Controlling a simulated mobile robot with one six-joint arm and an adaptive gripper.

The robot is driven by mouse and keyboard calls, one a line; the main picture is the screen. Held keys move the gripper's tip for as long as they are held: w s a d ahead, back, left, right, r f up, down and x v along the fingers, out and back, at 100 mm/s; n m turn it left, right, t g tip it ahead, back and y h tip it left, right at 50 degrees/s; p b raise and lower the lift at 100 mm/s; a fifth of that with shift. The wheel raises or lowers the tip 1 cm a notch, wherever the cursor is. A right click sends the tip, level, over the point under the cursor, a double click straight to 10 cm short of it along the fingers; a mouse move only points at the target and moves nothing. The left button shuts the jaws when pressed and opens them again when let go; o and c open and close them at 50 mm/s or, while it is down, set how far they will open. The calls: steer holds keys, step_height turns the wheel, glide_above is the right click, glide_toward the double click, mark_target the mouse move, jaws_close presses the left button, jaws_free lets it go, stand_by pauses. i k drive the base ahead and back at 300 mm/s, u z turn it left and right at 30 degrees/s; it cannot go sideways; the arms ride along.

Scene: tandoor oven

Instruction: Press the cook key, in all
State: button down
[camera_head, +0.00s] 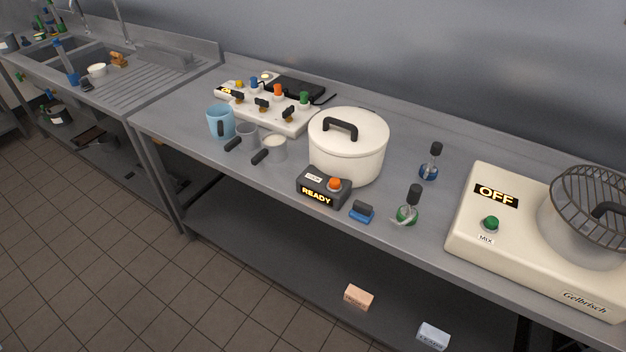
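A small dark box (312,199) stands at the front edge of the metal counter, with a lit display reading READY. On its top are an orange push button (334,184) and a small white label (314,178), whose lettering is too small to read surely. The button looks raised and nothing covers it. A large white lidded pot (346,152) with a black handle stands right behind the box. My gripper is not in view.
A blue sponge-like block (361,211) and a green-bottomed flask (407,212) stand right of the box. Measuring cups (273,149) and a blue mug (220,122) are to the left. A cream mixer (475,235) reading OFF is at the right.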

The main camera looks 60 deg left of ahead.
mark_target(335, 183)
steer(key=u, duration=1.1)
steer(key=k, duration=0.95)
steer(key=i, duration=0.55)
